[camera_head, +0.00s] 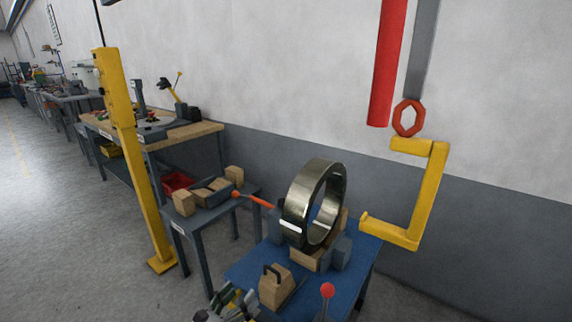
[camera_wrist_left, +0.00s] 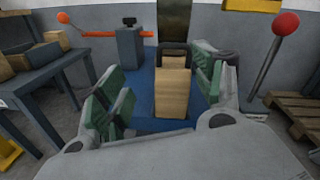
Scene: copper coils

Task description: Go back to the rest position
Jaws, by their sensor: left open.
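My left gripper (camera_head: 232,306) shows at the bottom edge of the head view, beside the blue table. In the left wrist view, the left gripper (camera_wrist_left: 163,82) is open, its green pads wide apart. A wooden block with a dark handle (camera_head: 273,290) stands on the table in front of the pads. The block also shows in the left wrist view (camera_wrist_left: 172,92), framed between the pads; I see no pad touching it. A shiny metal coil (camera_head: 298,200) stands upright in a wooden cradle on the table. My right gripper is not in view.
A yellow C-hook (camera_head: 432,195) hangs right of the coil from a red link (camera_head: 408,118). Levers with a red knob (camera_head: 327,291) and an orange handle (camera_head: 260,201) flank the blue table (camera_head: 245,268). A grey side table (camera_head: 217,212) holds wooden blocks. A yellow post (camera_head: 140,170) stands left.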

